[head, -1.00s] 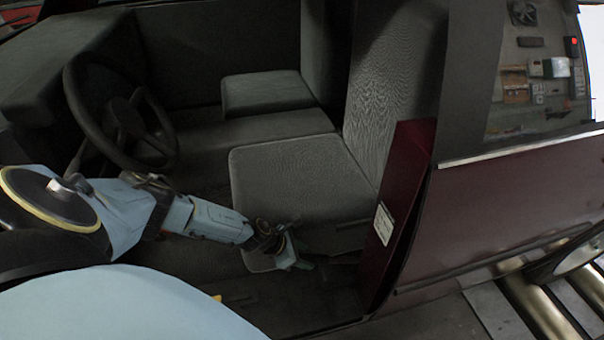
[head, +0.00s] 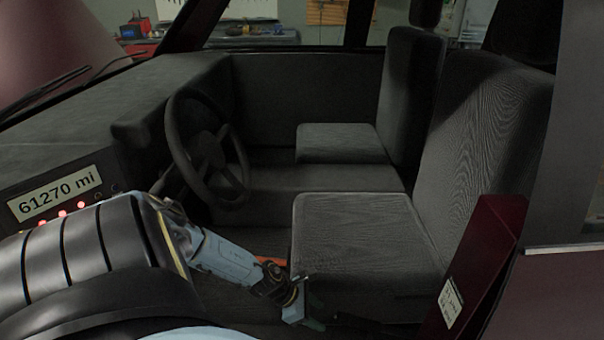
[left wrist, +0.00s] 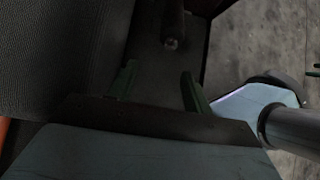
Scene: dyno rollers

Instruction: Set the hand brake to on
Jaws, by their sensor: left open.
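My left gripper (head: 310,318) is low beside the near seat, at its front corner on the door side. Its green fingers (left wrist: 158,88) are apart in the left wrist view, with nothing between them. Ahead of them is a dark rod with a pale round tip (left wrist: 172,43), apart from the fingers; it looks like the hand brake lever. I cannot make that lever out in the head view. Small green tips at the right edge of the left wrist view (left wrist: 314,72) look like my right gripper, too cut off to tell its state.
The near seat (head: 360,230) stands close to the left gripper. The steering wheel (head: 205,150) is left of the seats. A display (head: 55,193) reads 61270 mi. A dark red door-side panel (head: 475,265) is at the right. An orange thing (head: 270,261) shows behind my left wrist.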

